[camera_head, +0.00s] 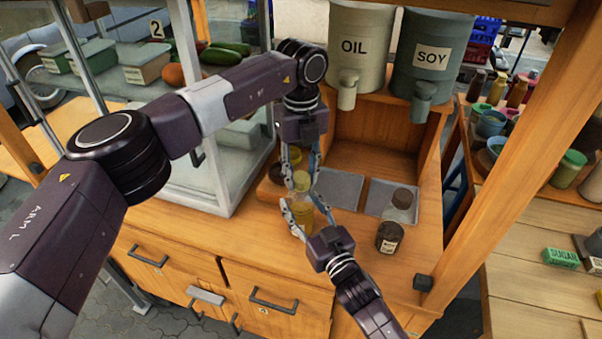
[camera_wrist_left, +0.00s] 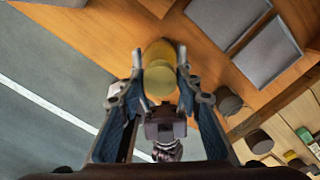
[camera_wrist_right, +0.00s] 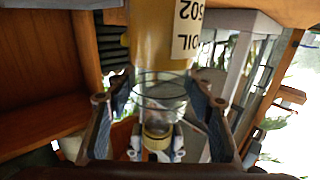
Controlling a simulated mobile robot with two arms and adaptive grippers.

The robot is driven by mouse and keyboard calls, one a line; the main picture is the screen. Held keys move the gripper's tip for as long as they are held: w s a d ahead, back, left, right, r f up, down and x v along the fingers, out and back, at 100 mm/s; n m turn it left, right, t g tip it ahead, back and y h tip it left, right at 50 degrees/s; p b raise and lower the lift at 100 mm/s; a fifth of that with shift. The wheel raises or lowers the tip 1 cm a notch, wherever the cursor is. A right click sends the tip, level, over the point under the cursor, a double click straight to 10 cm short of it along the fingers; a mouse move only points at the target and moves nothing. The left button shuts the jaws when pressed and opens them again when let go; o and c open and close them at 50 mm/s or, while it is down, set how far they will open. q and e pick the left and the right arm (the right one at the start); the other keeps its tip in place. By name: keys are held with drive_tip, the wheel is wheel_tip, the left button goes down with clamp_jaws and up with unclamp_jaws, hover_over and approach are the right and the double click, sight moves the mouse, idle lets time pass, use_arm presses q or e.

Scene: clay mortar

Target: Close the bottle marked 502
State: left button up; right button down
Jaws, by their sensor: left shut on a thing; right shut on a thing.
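The bottle marked 502 (camera_wrist_right: 150,45) is clear with yellow oil inside, and its "OIL 502" label looks upside down in the right wrist view. It is upright at the counter in the head view (camera_head: 303,214). My right gripper (camera_head: 303,214) is shut around its body. My left gripper (camera_head: 300,182) comes from above, shut on the yellowish cap (camera_head: 302,183) at the bottle's top. The cap also shows in the left wrist view (camera_wrist_left: 160,82) and right wrist view (camera_wrist_right: 157,136). It lines up with the neck; whether it is seated or slightly apart I cannot tell.
Grey trays (camera_head: 340,187) lie behind on the wooden counter (camera_head: 265,240). OIL (camera_head: 357,47) and SOY (camera_head: 431,55) dispensers stand above. A glass case (camera_head: 225,150) is close on the left.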

use_arm(q)
drive_tip(key=m, duration=1.7)
drive_tip(key=o, duration=1.3)
drive_tip(key=shift+r, duration=2.25)
